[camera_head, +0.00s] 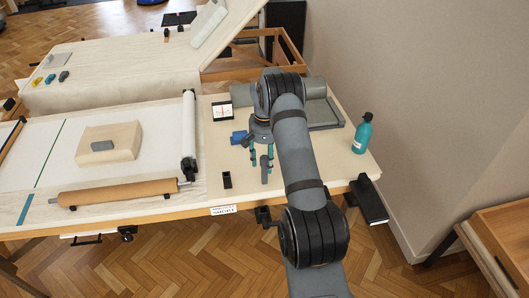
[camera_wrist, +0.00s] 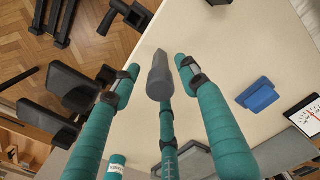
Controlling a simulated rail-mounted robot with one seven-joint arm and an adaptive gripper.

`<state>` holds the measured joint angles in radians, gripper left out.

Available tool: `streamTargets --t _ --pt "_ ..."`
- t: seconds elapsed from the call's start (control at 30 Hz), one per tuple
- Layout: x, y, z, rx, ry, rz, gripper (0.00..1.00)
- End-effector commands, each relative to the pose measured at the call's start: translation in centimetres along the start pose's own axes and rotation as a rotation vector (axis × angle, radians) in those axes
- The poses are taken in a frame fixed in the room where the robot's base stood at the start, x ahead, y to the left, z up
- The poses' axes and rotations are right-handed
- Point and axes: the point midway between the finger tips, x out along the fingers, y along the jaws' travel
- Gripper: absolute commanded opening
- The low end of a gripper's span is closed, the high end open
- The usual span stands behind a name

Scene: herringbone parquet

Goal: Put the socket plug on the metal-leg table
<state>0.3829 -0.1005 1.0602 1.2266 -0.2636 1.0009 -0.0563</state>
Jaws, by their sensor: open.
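My gripper (camera_head: 262,162) points down over the right part of the near worktable (camera_head: 205,182). Its teal fingers are apart. A small grey, blunt-ended piece (camera_head: 264,171), possibly the socket plug, shows between the fingers. In the wrist view the grey piece (camera_wrist: 160,82) lies between the side fingers of my gripper (camera_wrist: 158,70), in front of the third finger. I see no clear grip on it and cannot tell whether it touches the tabletop. The worktable's legs are mostly hidden, so I cannot tell which table has metal legs.
A blue block (camera_head: 239,137), a dial meter (camera_head: 222,112), a black holder (camera_head: 227,180) and a teal bottle (camera_head: 362,134) stand around my gripper. A roller (camera_head: 188,135) and a brown roll (camera_head: 118,192) lie left. Another covered table (camera_head: 120,68) stands behind. A wall closes the right side.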

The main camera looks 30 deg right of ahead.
Motion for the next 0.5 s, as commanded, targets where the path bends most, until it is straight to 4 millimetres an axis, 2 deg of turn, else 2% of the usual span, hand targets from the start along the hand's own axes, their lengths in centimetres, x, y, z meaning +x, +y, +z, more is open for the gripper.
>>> streamTargets --t 0.17,0.5 --pt "-2.8 0.0 -0.2 0.0 0.006 -0.001 0.44" --pt "-9.9 -0.1 -0.1 -0.001 0.004 -0.001 0.44"
